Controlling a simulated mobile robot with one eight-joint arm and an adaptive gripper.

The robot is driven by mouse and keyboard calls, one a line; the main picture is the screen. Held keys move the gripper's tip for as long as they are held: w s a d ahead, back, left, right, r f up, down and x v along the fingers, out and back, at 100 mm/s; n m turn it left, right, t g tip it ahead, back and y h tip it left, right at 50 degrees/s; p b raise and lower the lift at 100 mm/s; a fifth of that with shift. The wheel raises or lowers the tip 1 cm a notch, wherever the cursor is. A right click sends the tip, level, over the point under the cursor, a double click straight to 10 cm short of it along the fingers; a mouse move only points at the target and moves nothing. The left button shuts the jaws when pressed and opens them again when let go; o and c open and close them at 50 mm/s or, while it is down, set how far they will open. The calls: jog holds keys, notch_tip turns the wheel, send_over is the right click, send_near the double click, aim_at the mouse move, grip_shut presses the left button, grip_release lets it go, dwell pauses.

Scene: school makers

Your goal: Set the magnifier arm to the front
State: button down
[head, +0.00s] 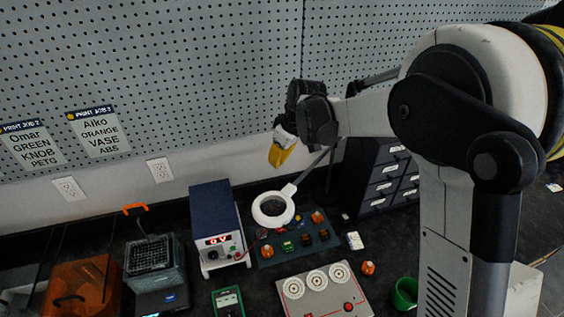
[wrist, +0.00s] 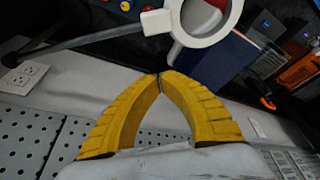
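The magnifier has a white ring-shaped head (head: 273,209) around a lens, on a thin dark arm (head: 312,168) that runs up and right behind my gripper. In the wrist view the ring (wrist: 214,36) is at the top, just beyond the fingertips, and its dark arm (wrist: 85,37) runs off to the left. My gripper (head: 276,161) is above the ring, over the back of the bench. Its yellow fingers (wrist: 160,76) meet at the tips in the wrist view with nothing seen between them. They look apart from the magnifier. The magnifier's base is hidden.
A blue power supply (head: 214,220) stands left of the ring. A mat with small parts (head: 268,251) lies below it. A drawer cabinet (head: 377,180) is behind my arm. A dial panel (head: 322,307) and green cup (head: 404,293) are at the front. A pegboard wall (head: 180,70) closes the back.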

notch_tip(320, 180, down, 8)
jog(key=d, duration=0.1)
jog(key=shift+s+r, duration=0.15)
jog(key=shift+s, duration=0.2)
jog(key=shift+d+b, duration=0.1)
jog(key=shift+b, duration=0.2)
